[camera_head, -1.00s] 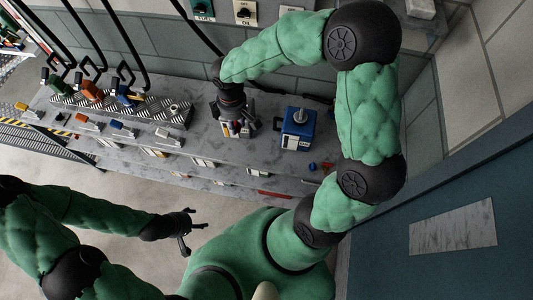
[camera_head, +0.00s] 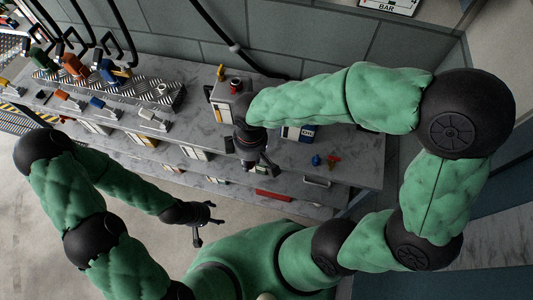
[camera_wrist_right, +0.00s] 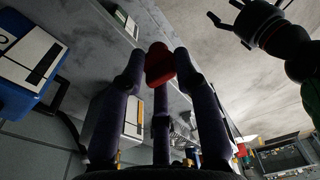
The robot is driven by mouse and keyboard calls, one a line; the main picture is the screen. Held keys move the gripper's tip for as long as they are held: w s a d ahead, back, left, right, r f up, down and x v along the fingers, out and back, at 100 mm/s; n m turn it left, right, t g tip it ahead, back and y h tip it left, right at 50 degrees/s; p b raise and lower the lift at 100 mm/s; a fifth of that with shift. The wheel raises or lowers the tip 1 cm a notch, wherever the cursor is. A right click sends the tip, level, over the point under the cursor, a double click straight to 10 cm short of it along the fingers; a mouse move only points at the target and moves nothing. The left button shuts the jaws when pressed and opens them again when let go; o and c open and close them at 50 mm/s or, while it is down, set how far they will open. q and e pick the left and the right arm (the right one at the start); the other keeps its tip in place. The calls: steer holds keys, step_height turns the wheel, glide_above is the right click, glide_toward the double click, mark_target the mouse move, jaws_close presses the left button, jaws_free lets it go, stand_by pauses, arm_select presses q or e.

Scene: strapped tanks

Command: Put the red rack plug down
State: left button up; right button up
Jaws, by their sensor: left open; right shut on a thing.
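The red rack plug (camera_wrist_right: 160,64) shows in the right wrist view between my right gripper's fingertips. My right gripper (camera_wrist_right: 160,72) is shut on it. In the head view my right gripper (camera_head: 260,168) hangs at the front part of the grey bench top (camera_head: 350,172), in front of a grey box (camera_head: 228,100) with a red cap; I cannot make out the plug there. My left gripper (camera_head: 207,222) is open and empty, low in front of the bench; it also shows at the upper right of the right wrist view (camera_wrist_right: 240,20).
A blue box (camera_head: 302,133) stands behind my right forearm, partly hidden. A small blue piece (camera_head: 316,160) and a red piece (camera_head: 333,160) lie on the bench to its right. A ridged rack (camera_head: 135,88) with coloured handles stands at the left. Shelves lie below the bench top.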

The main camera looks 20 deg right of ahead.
steer(key=shift+s+d+f+b, duration=0.1)
steer(key=shift+s+f+b, duration=0.2)
steer(key=shift+f, duration=0.15)
steer(key=w+d+f+b, duration=0.1)
steer(key=w+f, duration=0.2)
steer(key=w, duration=0.1)
steer(key=w+d+f+b, duration=0.2)
steer(key=w+f, duration=0.1)
steer(key=w, duration=0.1)
steer(key=w+d+f+b, duration=0.1)
steer(key=w+d+f, duration=0.1)
steer(key=w+f, duration=0.1)
steer(key=shift+w+d, duration=0.15)
steer(key=shift+w, duration=0.3)
steer(key=shift+w+d+f+b, duration=0.1)
steer(key=shift+w+f+b, duration=0.1)
steer(key=shift+f+b, duration=0.55)
steer(key=shift+w+d+f+b, duration=0.1)
steer(key=shift+w+f+b, duration=0.1)
steer(key=shift+f, duration=0.95)
steer(key=shift+f, duration=0.2)
steer(key=o, duration=0.9)
steer(key=shift+r, duration=0.15)
